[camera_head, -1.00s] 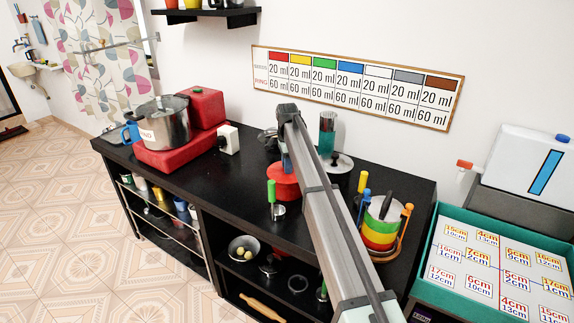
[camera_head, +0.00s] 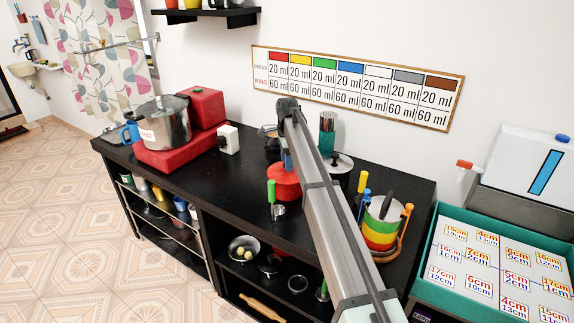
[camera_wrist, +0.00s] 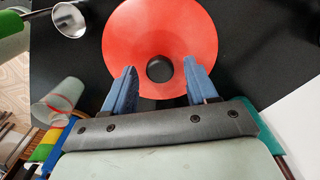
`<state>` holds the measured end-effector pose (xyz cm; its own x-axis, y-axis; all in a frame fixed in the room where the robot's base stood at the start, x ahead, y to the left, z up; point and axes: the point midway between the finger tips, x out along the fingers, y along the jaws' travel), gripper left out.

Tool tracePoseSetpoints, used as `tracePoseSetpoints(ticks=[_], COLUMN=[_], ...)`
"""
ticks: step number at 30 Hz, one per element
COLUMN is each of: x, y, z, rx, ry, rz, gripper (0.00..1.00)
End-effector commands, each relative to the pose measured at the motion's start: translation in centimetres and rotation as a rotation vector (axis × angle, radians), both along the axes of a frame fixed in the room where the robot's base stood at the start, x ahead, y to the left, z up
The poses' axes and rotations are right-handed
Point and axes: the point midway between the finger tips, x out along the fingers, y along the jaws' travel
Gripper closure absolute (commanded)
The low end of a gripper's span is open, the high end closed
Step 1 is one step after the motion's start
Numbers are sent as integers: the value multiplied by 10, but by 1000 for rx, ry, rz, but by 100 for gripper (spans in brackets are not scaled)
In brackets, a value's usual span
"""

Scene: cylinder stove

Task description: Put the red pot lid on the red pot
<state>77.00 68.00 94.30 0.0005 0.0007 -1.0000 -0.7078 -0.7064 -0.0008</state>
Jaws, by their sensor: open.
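In the wrist view the red lid (camera_wrist: 160,30) is a wide red disc with a dark round knob (camera_wrist: 159,69) at its middle. My gripper (camera_wrist: 157,75) is open, its two blue fingers on either side of the knob with a gap to each. I cannot tell whether the fingertips touch the lid. In the head view a rounded red shape (camera_head: 284,184) on the black counter is partly covered by my arm. I cannot clearly separate lid from pot there, and the wrist view shows no pot under the disc.
A ladle with a green handle (camera_head: 271,191) stands left of the red shape. The counter's left middle (camera_head: 190,172) is clear.

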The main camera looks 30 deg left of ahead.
Motion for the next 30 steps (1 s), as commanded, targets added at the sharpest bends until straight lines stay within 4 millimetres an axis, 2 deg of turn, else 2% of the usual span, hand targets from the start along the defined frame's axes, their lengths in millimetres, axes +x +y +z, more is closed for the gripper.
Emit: tracePoseSetpoints(ticks=[9,15,21,30], x=[1,0,0,0], y=[1,0,0,0], z=[61,88,100,101], rx=[1,1,1,0], ry=[-1,-1,-1,0], rz=[0,0,0,0], gripper=[43,43,43,43])
